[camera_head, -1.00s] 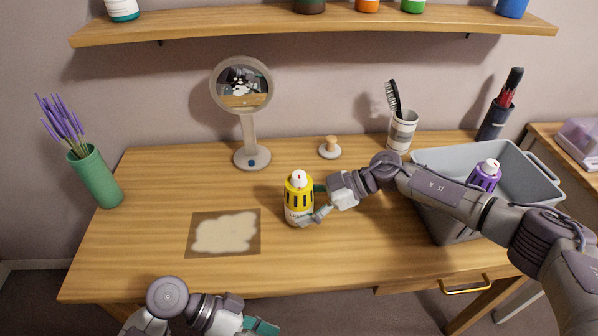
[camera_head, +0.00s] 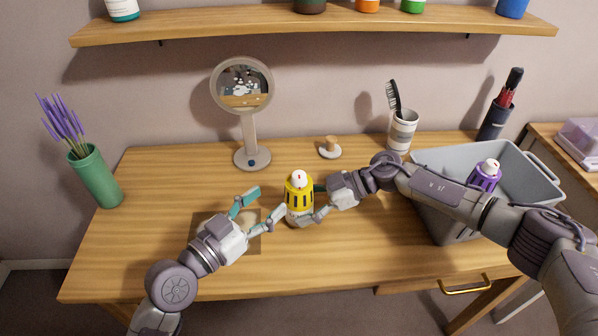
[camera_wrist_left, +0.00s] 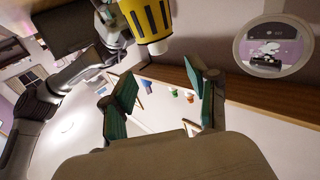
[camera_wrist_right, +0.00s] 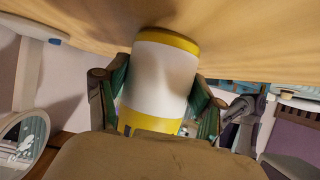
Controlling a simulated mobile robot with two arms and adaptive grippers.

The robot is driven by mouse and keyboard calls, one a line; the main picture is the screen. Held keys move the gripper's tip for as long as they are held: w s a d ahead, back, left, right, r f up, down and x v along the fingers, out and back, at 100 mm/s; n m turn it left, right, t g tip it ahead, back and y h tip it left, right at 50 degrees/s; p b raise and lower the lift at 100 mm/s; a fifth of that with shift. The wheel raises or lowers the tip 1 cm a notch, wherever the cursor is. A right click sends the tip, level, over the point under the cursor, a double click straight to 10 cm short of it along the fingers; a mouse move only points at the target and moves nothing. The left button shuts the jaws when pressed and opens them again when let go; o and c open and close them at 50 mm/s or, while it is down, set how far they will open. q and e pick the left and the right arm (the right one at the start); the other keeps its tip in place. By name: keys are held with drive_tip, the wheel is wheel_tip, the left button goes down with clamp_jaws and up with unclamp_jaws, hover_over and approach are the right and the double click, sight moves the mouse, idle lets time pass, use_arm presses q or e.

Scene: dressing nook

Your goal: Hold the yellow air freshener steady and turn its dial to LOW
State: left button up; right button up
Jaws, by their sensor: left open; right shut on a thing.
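The yellow air freshener (camera_head: 299,192) stands upright on the desk, with a white lower body and a white top with a small red mark. My right gripper (camera_head: 318,203) is shut on it from the right, and the right wrist view shows its white body (camera_wrist_right: 160,80) between the fingers. My left gripper (camera_head: 262,208) is open and empty just left of the air freshener, fingers apart. In the left wrist view the yellow part (camera_wrist_left: 148,18) shows at the top, outside the open fingers. The dial's setting is too small to read.
A mat (camera_head: 240,247) lies partly under my left gripper. A round mirror (camera_head: 251,158) and a wooden-knobbed item (camera_head: 330,148) stand behind. A grey bin (camera_head: 440,228) with a purple air freshener (camera_head: 485,176) is at right. A green vase (camera_head: 96,178) is at far left.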

sight(295, 179)
use_arm(q)
drive_tip(key=x, duration=1)
drive_tip(key=shift+w+d, duration=0.1)
drive_tip(key=shift+d, duration=0.15)
clamp_jaws()
